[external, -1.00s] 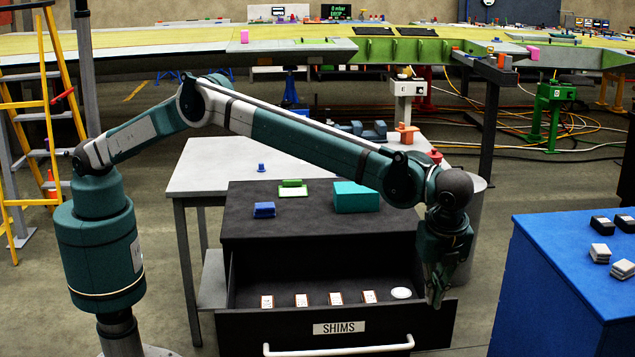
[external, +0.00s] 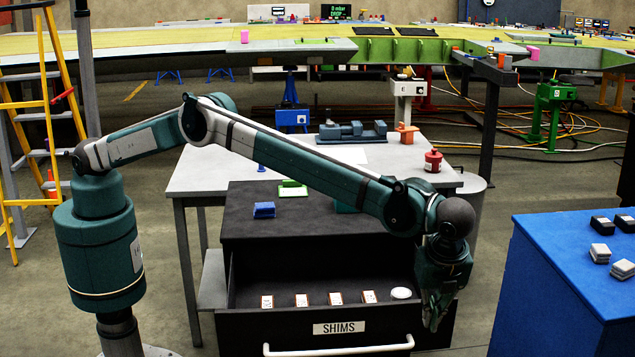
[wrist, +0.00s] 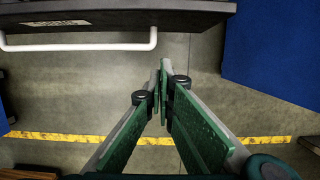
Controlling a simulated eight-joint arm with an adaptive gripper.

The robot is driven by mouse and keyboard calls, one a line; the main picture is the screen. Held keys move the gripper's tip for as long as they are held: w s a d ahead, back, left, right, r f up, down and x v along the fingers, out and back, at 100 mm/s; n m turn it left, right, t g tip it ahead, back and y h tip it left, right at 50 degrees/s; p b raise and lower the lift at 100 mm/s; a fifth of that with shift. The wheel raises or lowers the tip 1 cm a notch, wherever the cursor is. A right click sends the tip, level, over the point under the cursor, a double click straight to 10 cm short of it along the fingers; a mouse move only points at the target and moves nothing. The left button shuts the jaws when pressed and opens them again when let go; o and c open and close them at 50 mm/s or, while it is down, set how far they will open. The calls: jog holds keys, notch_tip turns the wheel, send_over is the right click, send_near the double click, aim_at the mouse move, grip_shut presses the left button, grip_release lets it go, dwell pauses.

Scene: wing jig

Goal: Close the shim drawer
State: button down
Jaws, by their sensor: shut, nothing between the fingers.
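The shim drawer (external: 245,325) is a black drawer with a SHIMS label and a white bar handle (external: 340,349). It stands pulled out of the dark cabinet (external: 285,225), with several small cards and a white disc inside. My gripper (external: 432,328) is shut and empty, pointing down at the right end of the drawer front. In the wrist view, the drawer front (wrist: 120,18) and handle (wrist: 80,46) lie at the top left. My gripper's closed fingertips (wrist: 160,75) are over the floor, apart from the handle and to its right.
A blue bench (external: 560,280) with dark and grey blocks stands at the right, with a floor gap before the drawer. A blue block (external: 264,210) and green piece (external: 293,189) lie on the cabinet top. A light table (external: 200,175) stands behind.

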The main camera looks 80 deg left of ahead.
aim_at(419, 330)
jog(key=shift+a+f+b, duration=0.4)
jog(key=shift+a+f, duration=0.65)
jog(key=shift+f, duration=0.45)
jog(key=shift+a+f+b, duration=0.45)
jog(key=shift+a+f, duration=0.6)
jog(key=shift+f, duration=0.45)
jog(key=shift+a+f+b, duration=0.4)
jog(key=shift+a+f, duration=0.65)
jog(key=shift+f, duration=0.45)
jog(key=shift+a, duration=0.15)
jog(key=a, duration=3.5)
jog(key=shift+a, duration=0.3)
